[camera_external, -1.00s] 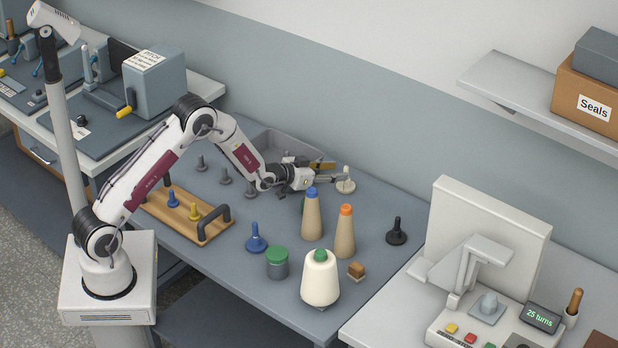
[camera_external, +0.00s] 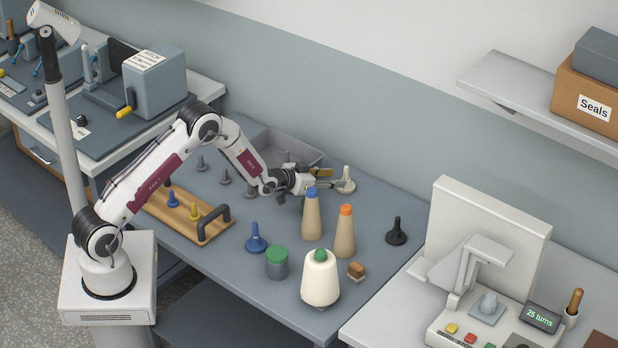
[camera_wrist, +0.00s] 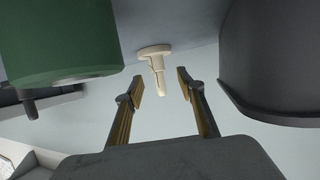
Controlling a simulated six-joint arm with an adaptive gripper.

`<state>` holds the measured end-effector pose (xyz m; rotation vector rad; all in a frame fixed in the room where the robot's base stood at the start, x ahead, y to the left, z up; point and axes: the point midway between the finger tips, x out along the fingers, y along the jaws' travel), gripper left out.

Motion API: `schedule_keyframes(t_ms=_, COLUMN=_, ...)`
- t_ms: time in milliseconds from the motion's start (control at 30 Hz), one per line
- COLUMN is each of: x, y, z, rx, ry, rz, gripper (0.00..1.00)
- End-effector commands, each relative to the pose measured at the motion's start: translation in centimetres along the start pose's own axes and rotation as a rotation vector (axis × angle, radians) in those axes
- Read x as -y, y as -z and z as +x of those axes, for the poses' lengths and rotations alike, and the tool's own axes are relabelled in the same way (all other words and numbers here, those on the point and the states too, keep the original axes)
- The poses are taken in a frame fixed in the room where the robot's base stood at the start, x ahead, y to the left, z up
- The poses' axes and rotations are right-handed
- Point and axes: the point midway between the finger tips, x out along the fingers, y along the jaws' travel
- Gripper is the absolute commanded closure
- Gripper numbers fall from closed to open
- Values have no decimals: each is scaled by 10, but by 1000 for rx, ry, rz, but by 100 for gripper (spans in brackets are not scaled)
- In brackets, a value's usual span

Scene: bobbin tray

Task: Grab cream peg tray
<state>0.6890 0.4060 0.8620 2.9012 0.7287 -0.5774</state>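The cream peg (camera_external: 346,181) stands on its round base near the back edge of the bench. In the wrist view the cream peg (camera_wrist: 157,62) appears with its base up and stem pointing down, just beyond the gap between my fingertips. My gripper (camera_external: 334,179) is open and level, its fingers reaching toward the peg; it also shows in the wrist view (camera_wrist: 160,83). Nothing is between the fingers; whether a fingertip touches the peg cannot be told. The wooden tray (camera_external: 213,236) with a dark handle holds a blue peg (camera_external: 173,198) and a yellow peg (camera_external: 194,211).
Two tan cones, one blue-topped (camera_external: 312,218) and one orange-topped (camera_external: 345,235), stand in front of my gripper. A green cylinder (camera_wrist: 62,40) and a dark grey body (camera_wrist: 275,60) flank the wrist view. A grey bin (camera_external: 290,143) lies behind; a black peg (camera_external: 396,233) stands right.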

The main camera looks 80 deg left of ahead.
Motion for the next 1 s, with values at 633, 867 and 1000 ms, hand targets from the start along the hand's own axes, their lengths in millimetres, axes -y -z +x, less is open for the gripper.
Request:
schedule_keyframes(t_ms=633, x=0, y=0, z=10, rx=0, ry=0, rz=0, gripper=61)
schedule_keyframes(t_ms=867, x=-2, y=0, z=22, rx=-1, ry=0, rz=0, gripper=61)
schedule_keyframes(t_ms=1000, x=-4, y=-1, z=33, rx=-1, ry=0, rz=0, gripper=61)
